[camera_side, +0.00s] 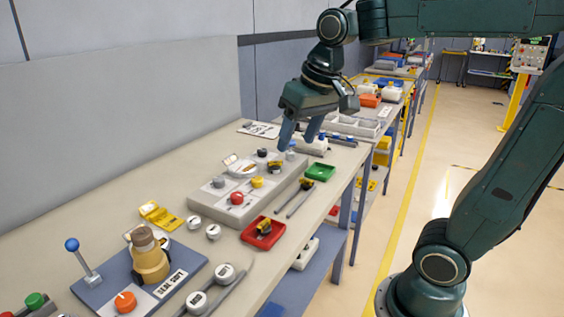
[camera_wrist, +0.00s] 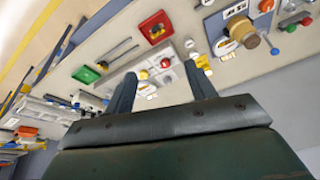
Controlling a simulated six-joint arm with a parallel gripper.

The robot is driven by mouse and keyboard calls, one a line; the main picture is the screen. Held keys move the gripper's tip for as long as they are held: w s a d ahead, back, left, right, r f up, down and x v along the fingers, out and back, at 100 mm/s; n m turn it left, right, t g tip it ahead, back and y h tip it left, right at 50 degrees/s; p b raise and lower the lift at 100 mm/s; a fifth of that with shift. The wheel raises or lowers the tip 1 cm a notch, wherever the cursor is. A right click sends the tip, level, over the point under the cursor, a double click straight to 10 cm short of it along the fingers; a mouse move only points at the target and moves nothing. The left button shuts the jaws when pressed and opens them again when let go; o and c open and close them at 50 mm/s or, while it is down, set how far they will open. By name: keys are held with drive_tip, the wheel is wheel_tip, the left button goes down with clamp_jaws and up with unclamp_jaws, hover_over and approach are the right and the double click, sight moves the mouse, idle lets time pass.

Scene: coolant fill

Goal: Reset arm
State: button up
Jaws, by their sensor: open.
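My gripper (camera_side: 301,134) is open and empty. In the side view it hangs over the back part of the workbench (camera_side: 130,192), near the far end of a grey control panel (camera_side: 207,206). In the wrist view its two fingers (camera_wrist: 160,85) stand apart with nothing between them. The grey panel, with a red knob (camera_side: 236,198) and a yellow knob (camera_side: 257,182), lies below and in front of the gripper. Whether the fingertips touch anything cannot be told from the side view, but they appear to be above the bench.
A red tray (camera_side: 250,238) holds a small yellow and black part. A tan cylindrical fitting (camera_side: 150,265) and a blue-knobbed lever (camera_side: 80,260) stand at the near end. Grey bins (camera_side: 352,126) sit behind the gripper. The floor aisle at right is open.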

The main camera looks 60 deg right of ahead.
drive_tip(key=s+a+f+n+t, duration=0.1)
drive_tip(key=s+a+f+n, duration=0.2)
drive_tip(key=s, duration=0.8)
drive_tip(key=shift+a+f+n+t, duration=0.2)
drive_tip(key=shift+f+n+t, duration=0.15)
drive_tip(key=shift+f, duration=0.7)
